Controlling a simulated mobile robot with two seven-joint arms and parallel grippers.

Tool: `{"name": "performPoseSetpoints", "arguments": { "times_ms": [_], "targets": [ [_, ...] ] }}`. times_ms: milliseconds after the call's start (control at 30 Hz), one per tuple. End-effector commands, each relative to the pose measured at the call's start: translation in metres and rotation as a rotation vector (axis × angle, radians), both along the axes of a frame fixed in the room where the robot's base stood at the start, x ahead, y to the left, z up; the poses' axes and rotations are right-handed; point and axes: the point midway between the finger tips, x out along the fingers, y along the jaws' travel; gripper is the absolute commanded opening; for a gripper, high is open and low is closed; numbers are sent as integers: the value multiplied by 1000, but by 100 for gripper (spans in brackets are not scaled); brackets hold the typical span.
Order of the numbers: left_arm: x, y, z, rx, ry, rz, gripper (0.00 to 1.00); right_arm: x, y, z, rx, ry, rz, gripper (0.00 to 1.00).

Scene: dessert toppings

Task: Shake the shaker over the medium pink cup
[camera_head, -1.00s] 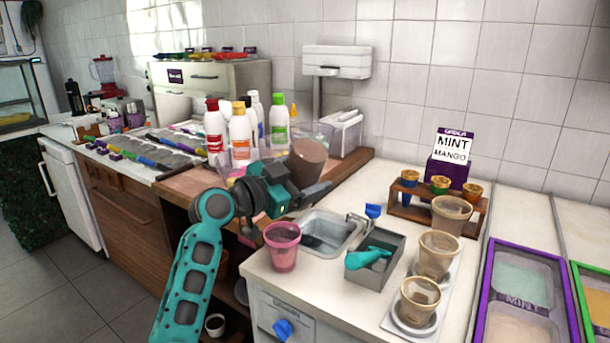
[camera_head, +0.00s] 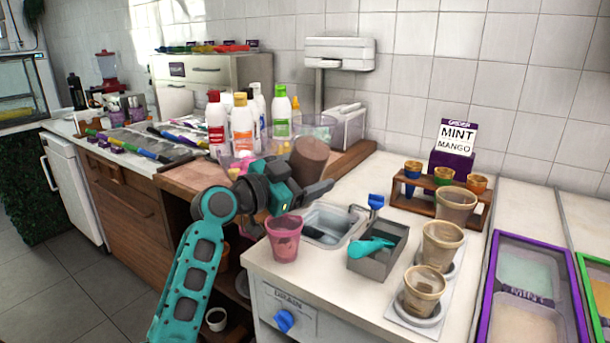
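A pink translucent cup (camera_head: 285,240) stands upright on the front left of the white counter, beside the sink. My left gripper (camera_head: 306,192) is above and just behind the cup in the picture. It appears shut on a brown cylindrical shaker (camera_head: 309,157), which is slightly tilted and sits up and to the right of the cup. The gripper's fingers hide the shaker's lower part. I cannot tell whether anything falls from it. My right gripper is not in view.
A small sink (camera_head: 328,224) and a grey bin with a teal scoop (camera_head: 371,246) are right of the cup. Several tan cups (camera_head: 425,291) stand further right. Bottles (camera_head: 242,130) crowd the wooden counter behind. Purple-framed tubs (camera_head: 490,262) are at the right.

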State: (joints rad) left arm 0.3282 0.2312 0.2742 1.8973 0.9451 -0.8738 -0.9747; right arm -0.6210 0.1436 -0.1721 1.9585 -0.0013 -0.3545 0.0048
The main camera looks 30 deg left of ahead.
Motion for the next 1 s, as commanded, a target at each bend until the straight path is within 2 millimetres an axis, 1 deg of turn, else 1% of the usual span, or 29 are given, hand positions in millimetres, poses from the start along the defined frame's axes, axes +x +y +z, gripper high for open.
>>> {"name": "performPoseSetpoints", "arguments": {
  "times_ms": [1000],
  "targets": [
    [-1, 1, 71, 1, -4, 0, 35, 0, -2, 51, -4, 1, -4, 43]
  ]
}}
